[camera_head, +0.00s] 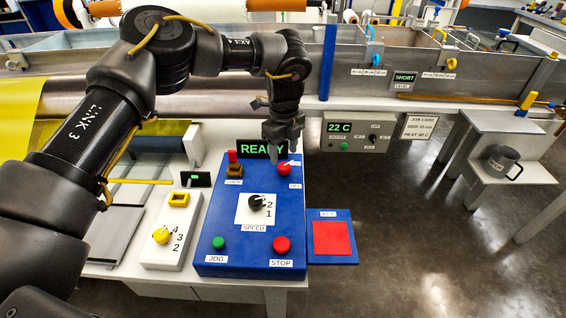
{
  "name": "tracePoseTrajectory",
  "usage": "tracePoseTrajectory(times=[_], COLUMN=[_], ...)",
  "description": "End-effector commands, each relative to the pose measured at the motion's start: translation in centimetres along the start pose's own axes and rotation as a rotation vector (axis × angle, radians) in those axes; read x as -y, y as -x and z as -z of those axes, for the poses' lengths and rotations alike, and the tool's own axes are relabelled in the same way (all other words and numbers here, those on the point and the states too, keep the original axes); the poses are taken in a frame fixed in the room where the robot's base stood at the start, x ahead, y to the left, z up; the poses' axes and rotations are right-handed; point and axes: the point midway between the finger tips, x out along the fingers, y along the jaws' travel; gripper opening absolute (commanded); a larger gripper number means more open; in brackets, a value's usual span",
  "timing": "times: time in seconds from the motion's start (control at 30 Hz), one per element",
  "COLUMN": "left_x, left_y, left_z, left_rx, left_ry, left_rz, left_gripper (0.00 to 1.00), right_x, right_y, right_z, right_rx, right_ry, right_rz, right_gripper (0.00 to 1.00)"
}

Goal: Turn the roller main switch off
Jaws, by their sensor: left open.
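The blue control panel (213,230) stands on the white bench in the middle of the view. A green-lit display (262,149) at its back reads READY. A red knob (284,169) sits at the panel's back right, with small white labels beside it; the lower one seems to read OFF. My left gripper (284,145) points down just above and behind this red knob, open, and overlaps the display. I cannot tell whether its fingers touch the knob. My right gripper is not in view.
The panel also bears a black speed knob (255,202), a green JOG button (218,243) and a red STOP button (282,244). A white box with a yellow knob (161,236) stands left. A red pad (330,237) lies right. A grey mug (502,163) stands on the right shelf.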

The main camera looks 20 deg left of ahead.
Motion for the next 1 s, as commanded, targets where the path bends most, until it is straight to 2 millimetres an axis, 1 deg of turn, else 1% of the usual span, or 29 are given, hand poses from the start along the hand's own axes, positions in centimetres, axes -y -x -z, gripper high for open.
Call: tracePoseTrajectory(times=[0.03,0.1,0.2,0.3,0.43,0.7,1.0], left_x=[0.0,0.0,0.0,0.0,0.1,0.1,0.0], left_y=[-0.9,-2.1,-3.5,-4.4,-5.1,-5.2,-5.2], left_z=[0.0,0.0,0.1,0.0,0.0,0.0,0.0], left_rx=[-0.001,0.0,0.0,0.001,0.001,0.001,0.001], left_ry=[-0.001,-0.001,0.0,0.0,-0.001,-0.001,0.0], left_rz=[-0.002,-0.002,-0.002,-0.001,0.001,0.001,0.001], left_gripper=[0.55,0.55,0.55,0.55,0.55,0.55,0.16], right_x=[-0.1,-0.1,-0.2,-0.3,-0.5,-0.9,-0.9], right_y=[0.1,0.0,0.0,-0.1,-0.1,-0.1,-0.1], right_z=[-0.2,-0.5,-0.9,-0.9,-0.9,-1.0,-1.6], right_rx=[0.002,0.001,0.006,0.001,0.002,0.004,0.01], right_ry=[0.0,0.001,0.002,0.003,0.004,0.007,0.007], right_rz=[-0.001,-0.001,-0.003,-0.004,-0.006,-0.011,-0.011], right_gripper=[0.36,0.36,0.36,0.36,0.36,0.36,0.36])
